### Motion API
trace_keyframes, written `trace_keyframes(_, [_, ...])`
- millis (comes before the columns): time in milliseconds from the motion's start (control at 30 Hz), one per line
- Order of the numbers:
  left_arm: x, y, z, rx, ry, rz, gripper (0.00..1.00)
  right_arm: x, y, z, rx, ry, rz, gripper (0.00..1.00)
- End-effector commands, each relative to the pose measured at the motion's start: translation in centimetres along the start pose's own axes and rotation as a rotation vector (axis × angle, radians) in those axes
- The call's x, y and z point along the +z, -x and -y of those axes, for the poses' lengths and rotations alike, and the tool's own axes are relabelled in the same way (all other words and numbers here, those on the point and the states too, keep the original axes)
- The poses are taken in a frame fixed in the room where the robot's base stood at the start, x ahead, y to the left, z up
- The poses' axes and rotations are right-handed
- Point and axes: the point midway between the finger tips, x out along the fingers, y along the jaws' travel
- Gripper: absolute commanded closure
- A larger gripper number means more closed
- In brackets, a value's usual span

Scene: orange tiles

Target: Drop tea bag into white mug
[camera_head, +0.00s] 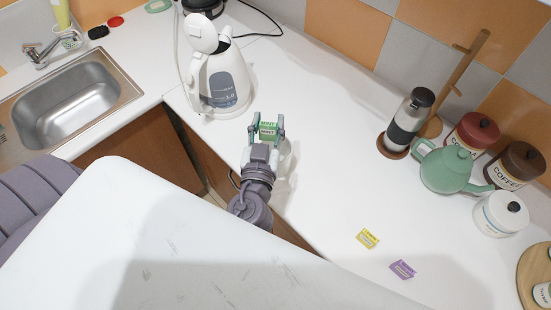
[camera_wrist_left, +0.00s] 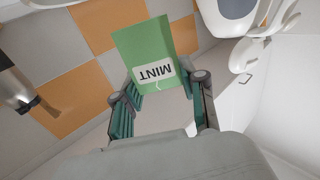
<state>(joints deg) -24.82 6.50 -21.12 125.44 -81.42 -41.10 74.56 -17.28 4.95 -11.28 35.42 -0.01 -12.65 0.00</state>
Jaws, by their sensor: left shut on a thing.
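A green tea bag packet labelled MINT (camera_head: 268,130) is held between the fingers of my left gripper (camera_head: 265,122), above the white counter. In the left wrist view the packet (camera_wrist_left: 152,45) sticks out past the fingertips. A yellow packet (camera_head: 367,238) and a purple packet (camera_head: 402,269) lie flat on the counter to the lower right. I cannot make out a white mug in either view. My right gripper is not in view.
A white kettle (camera_head: 223,85) with its lid raised stands just beyond my left gripper. A grinder (camera_head: 407,122), a green teapot (camera_head: 447,168) and red, brown and white canisters stand at the right. A sink (camera_head: 75,101) is at the left. The middle counter is clear.

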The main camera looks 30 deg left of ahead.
Motion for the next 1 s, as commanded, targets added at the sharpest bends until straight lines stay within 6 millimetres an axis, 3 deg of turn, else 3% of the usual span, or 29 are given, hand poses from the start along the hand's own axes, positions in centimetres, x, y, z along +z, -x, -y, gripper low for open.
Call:
trace_keyframes(267, [0.1, 0.0, 0.0, 0.0, -0.001, 0.0, 0.69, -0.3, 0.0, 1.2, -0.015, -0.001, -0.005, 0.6])
trace_keyframes(300, [0.1, 0.0, 0.0, 0.0, -0.001, 0.0, 0.52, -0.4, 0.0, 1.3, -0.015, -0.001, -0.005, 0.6])
trace_keyframes(433, [0.1, 0.0, 0.0, 0.0, -0.001, 0.0, 0.3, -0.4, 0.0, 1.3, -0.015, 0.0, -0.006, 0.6])
trace_keyframes(767, [0.1, 0.2, 0.0, 0.001, -0.001, 0.001, 0.3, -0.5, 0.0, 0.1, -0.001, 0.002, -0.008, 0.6])
trace_keyframes(1000, [0.3, 3.4, 0.0, 0.001, -0.002, 0.006, 0.3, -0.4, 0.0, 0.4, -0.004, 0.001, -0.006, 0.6])
